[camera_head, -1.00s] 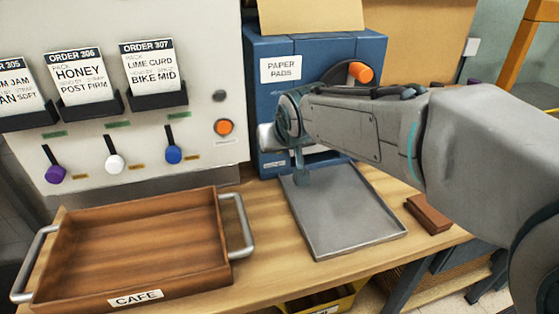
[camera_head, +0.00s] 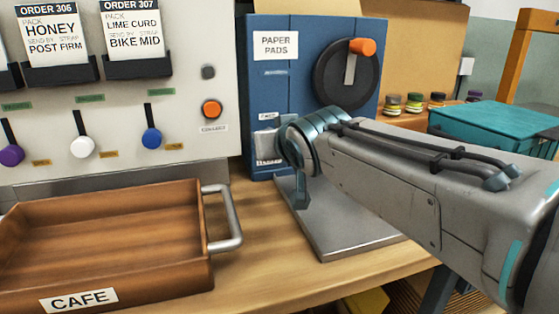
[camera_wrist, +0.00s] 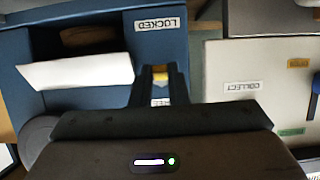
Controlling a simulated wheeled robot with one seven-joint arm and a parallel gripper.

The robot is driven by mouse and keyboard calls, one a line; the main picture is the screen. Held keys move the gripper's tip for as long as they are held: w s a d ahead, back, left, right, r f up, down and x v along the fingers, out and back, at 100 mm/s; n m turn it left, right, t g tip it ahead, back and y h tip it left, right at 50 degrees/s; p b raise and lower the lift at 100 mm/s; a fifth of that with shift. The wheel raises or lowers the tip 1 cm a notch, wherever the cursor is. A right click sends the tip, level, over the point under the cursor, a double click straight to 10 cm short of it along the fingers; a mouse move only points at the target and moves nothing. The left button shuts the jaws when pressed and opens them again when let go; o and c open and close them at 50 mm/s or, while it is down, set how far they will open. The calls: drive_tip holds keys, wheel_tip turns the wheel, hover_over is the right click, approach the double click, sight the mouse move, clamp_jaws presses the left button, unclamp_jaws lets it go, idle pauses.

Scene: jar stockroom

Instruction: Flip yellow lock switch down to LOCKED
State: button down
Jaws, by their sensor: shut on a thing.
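The yellow lock switch (camera_wrist: 160,72) shows in the wrist view between my fingertips, on the front of the blue paper-pads machine (camera_head: 262,80). My gripper (camera_wrist: 160,80) is shut on the switch. In the wrist view the picture is upside down: the LOCKED label (camera_wrist: 160,24) is past the fingertips, and another label, partly covered, lies between the fingers. In the head view the switch is hidden by my wrist, and the small label plate (camera_head: 268,140) shows beside it. How far the switch is tilted is unclear.
A metal tray (camera_head: 345,243) lies under my arm. A wooden CAFE crate (camera_head: 110,262) stands at the left. The machine has a dial with an orange handle (camera_head: 362,46). A white sheet (camera_wrist: 75,71) sticks out beside my gripper. A teal crate (camera_head: 490,125) stands at the right.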

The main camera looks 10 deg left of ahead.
drive_tip(key=shift+f+y+b, duration=0.15)
drive_tip(key=shift+y+b, duration=0.15)
drive_tip(key=shift+b, duration=0.55)
drive_tip(key=c, duration=1.4)
unclamp_jaws()
